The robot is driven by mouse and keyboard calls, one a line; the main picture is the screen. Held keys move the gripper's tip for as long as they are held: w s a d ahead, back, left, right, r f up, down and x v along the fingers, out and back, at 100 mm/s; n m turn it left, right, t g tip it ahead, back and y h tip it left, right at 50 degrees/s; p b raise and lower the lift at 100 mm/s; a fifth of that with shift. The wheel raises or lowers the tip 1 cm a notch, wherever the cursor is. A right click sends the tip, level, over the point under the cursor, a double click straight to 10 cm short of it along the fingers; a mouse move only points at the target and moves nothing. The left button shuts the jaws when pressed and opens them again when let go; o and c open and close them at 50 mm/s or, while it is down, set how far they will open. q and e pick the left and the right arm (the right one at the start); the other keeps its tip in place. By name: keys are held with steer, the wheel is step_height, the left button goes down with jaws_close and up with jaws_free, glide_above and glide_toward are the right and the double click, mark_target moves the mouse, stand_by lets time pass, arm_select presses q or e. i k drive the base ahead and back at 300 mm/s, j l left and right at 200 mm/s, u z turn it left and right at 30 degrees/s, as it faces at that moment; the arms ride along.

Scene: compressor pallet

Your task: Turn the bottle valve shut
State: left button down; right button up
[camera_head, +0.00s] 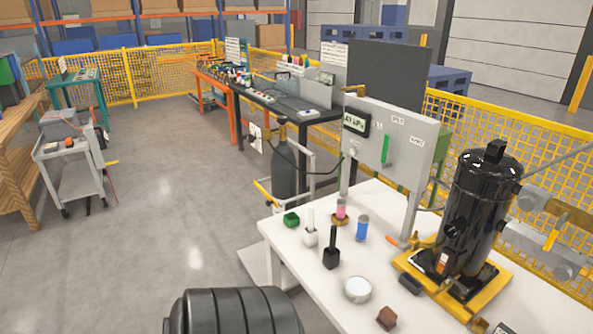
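The gas bottle (284,178) is a tall dark grey cylinder standing upright on a small cart left of the white table. Its valve (283,122) is at the top and small in the picture, so I cannot tell whether it is open or shut. A dark hose runs from the top of the bottle toward the grey control panel (405,128). Neither of my grippers can be made out in the head view, and nothing touches the bottle or its valve.
The white table (290,240) holds small blocks, containers and a black compressor (483,205) on a yellow pallet (424,274). A dark workbench (291,107) stands behind the bottle. A grey cart (75,155) is at left. The floor between is clear.

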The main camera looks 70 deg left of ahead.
mark_target(283, 120)
steer(key=u, duration=2.4)
steer(key=i+z, duration=0.15)
steer(key=z, duration=0.8)
steer(key=i+j+z, duration=0.3)
steer(key=j+z, duration=0.3)
steer(key=j, duration=0.2)
steer(key=i+j+z, duration=0.1)
steer(key=j+z, duration=0.2)
steer(key=j, duration=0.15)
